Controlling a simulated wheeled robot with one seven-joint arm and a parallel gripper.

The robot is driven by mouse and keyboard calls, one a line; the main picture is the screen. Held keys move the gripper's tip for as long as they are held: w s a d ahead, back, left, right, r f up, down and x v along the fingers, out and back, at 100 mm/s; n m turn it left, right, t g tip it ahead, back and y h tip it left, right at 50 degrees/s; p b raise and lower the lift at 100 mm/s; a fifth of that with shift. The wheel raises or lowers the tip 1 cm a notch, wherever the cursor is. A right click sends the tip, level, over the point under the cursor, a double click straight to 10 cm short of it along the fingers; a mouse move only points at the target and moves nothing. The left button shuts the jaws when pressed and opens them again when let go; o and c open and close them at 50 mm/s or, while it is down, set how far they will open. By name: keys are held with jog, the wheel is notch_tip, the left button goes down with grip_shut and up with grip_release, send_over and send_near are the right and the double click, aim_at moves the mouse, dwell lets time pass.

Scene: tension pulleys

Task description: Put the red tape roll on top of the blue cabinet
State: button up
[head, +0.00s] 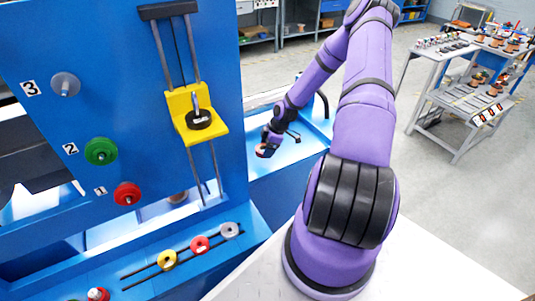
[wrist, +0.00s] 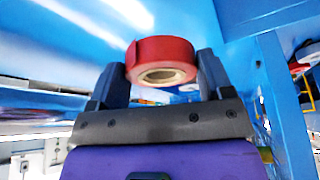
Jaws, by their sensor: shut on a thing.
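The red tape roll (wrist: 163,57) is between the two fingers of my gripper (wrist: 160,72) in the wrist view, and the gripper is shut on it. Its pale core hole shows. In the head view my gripper (head: 267,145) is small and far off, with a bit of the red roll at its tip. It appears over the blue cabinet top (head: 296,152), right of the tall blue panel. I cannot tell whether the roll touches the cabinet.
The blue panel (head: 110,60) carries a grey, a green (head: 101,151) and a red pulley (head: 127,193). A yellow bracket (head: 190,115) stands out from it. Several small rings lie on a railed blue ledge (head: 235,212). A grey work table (head: 448,125) stands at the right.

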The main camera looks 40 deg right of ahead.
aim_at(264, 163)
jog(key=shift+f, duration=3.05)
jog(key=shift+f, duration=0.1)
jog(key=o, duration=0.9)
jog(key=shift+o, duration=0.2)
jog(key=v, duration=1.2)
